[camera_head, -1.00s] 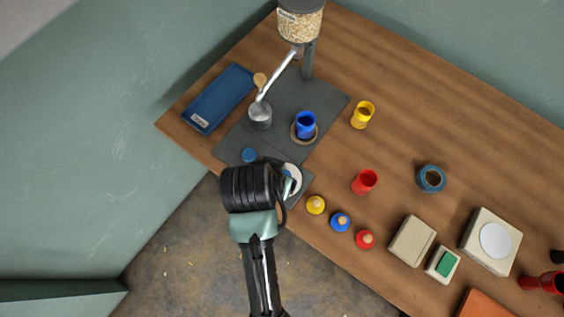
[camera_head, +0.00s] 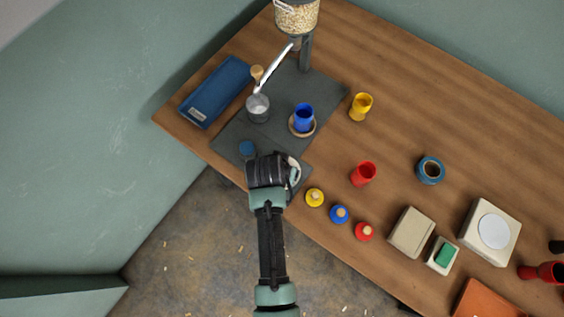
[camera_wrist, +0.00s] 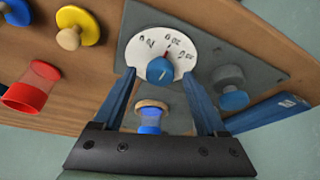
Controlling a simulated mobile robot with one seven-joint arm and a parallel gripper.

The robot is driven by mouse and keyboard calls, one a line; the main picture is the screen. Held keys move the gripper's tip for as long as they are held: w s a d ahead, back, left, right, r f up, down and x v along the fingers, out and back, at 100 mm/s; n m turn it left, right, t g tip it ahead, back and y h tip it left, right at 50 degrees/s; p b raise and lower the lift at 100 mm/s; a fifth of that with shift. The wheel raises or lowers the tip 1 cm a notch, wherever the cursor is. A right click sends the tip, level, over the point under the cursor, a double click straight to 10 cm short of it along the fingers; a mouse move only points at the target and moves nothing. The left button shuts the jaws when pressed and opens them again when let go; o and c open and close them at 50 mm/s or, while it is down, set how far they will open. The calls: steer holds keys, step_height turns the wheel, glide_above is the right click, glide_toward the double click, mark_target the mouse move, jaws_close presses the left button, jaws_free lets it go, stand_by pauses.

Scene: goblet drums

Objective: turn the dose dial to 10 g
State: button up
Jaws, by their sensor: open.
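The dose dial is a blue knob (camera_wrist: 159,71) on a white, numbered scale plate (camera_wrist: 138,52). A small red mark is on the plate above the knob. My gripper (camera_wrist: 158,78) is open, with one finger left and one right of the knob; contact cannot be told. In the head view my wrist hides the knob and much of the plate; a white edge of the plate (camera_head: 296,172) shows.
A blue cup (camera_head: 303,114) stands on a saucer beyond the dial. A blue button (camera_head: 247,148) is left of my wrist. Yellow (camera_head: 315,197), blue (camera_head: 339,214) and red (camera_head: 364,231) knobbed pieces stand to the right. A grain hopper (camera_head: 297,16) stands at the back.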

jaws_close()
stand_by(0.4)
steer(key=shift+n+p, duration=0.3)
steer(key=shift+n, duration=0.1)
steer(key=n+y+p, duration=0.1)
steer(key=n, duration=0.1)
steer(key=shift+d+r+n+p, duration=0.1)
steer(key=shift+d+n+p, duration=0.05)
steer(key=shift+n+p, duration=0.2)
steer(key=n+y, duration=0.1)
steer(key=n, duration=0.2)
steer(key=shift+n+y, duration=0.25)
steer(key=shift+y, duration=0.05)
steer(key=shift+d+n+y, duration=0.1)
steer(key=shift+n+y, duration=0.4)
steer(key=shift+n, duration=0.9)
steer(key=shift+g, duration=0.3)
